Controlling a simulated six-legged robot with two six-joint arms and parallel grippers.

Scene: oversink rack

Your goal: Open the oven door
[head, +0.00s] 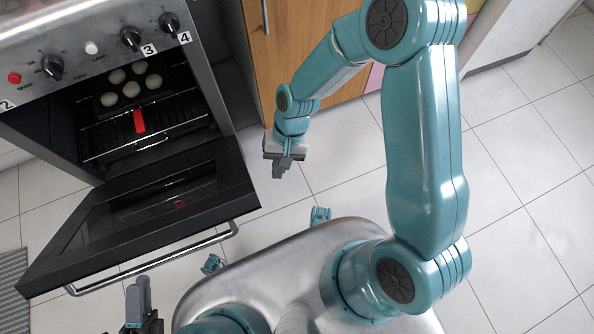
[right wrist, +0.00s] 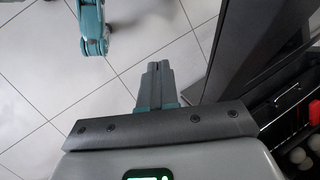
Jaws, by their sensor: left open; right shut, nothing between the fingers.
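The oven (head: 110,30) stands at the upper left in the head view. Its dark glass-panelled door (head: 80,222) is hinged down and wide open, leaving the inside exposed. The door's silver bar handle (head: 150,268) runs along its outer edge. My left gripper (head: 139,290) is open at the bottom edge, just in front of the handle; I cannot tell whether it touches it. My right gripper (head: 281,170) is shut and empty, to the right of the door and apart from it. Its closed fingers also show in the right wrist view (right wrist: 157,72), with the dark door edge (right wrist: 248,45) to their right.
Inside the oven, a dark tray with several round pale buns (head: 131,88) sits on a wire rack (head: 150,125), with a red piece (head: 139,121) at its front. A wooden cabinet (head: 290,45) stands right of the oven. The tiled floor (head: 520,150) on the right is clear.

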